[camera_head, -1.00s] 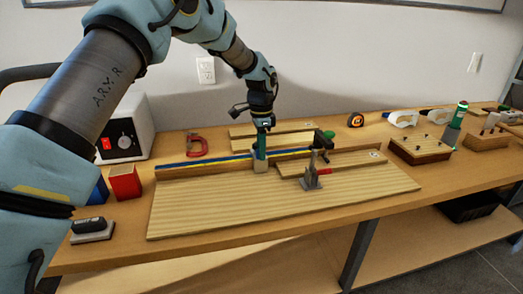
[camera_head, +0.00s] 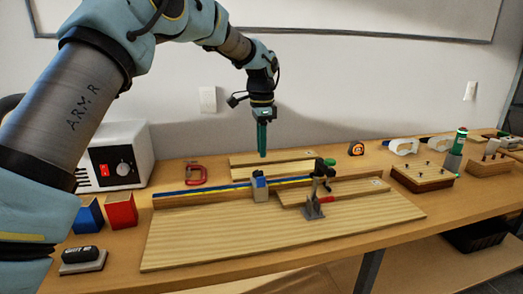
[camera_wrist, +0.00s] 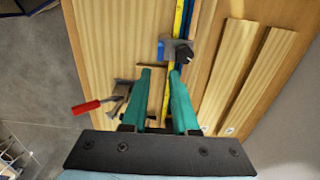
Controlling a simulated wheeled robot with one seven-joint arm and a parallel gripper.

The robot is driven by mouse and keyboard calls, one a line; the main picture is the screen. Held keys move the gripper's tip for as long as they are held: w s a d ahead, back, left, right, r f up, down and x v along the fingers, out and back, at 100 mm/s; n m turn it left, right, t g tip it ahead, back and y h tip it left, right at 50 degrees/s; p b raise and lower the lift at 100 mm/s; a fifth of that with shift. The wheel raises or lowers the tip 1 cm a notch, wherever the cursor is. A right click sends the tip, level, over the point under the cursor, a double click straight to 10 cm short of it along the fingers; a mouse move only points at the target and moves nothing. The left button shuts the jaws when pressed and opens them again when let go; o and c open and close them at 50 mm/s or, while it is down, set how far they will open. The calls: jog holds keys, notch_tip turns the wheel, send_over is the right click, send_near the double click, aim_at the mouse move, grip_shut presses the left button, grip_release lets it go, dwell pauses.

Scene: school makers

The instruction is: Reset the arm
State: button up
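My gripper (camera_head: 262,152) hangs from my raised arm above the workbench, its green fingers pointing down. In the wrist view, the two green fingers (camera_wrist: 160,72) stand apart with nothing held between them. Below the gripper is a stop block (camera_head: 260,189) on a fence with a yellow and blue strip (camera_head: 215,188); the fingers are clear of it. The block also shows in the wrist view (camera_wrist: 168,48), beyond the fingertips. A toggle clamp with a red handle (camera_head: 316,205) stands to the right of the block.
A wide wooden board (camera_head: 230,237) lies along the front of the bench. A white box with a red switch (camera_head: 118,160), blue and red blocks and an eraser stand at the left. A tape measure (camera_head: 356,148) and a drilled block (camera_head: 422,178) are at the right.

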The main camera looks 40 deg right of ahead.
dwell(0.3)
jog(key=w+a+n, duration=0.4)
jog(key=a+n, duration=0.1)
jog(key=a, duration=0.8)
jog(key=w+a+n, duration=0.4)
jog(key=a+n, duration=0.1)
jog(key=a, duration=0.8)
jog(key=s+a+f+n, duration=0.1)
jog(key=s+a+n, duration=0.3)
jog(key=a, duration=0.4)
jog(key=s+a+f+n+t, duration=0.1)
jog(key=s+a+f+n, duration=0.1)
jog(key=a, duration=0.7)
jog(key=s+a+f+n, duration=0.1)
jog(key=s+a+n, duration=0.4)
jog(key=a, duration=0.4)
jog(key=shift+s+f+n+t, duration=0.2)
jog(key=shift+s+n+t, duration=0.1)
jog(key=shift+n, duration=0.2)
jog(key=shift+o, duration=0.3)
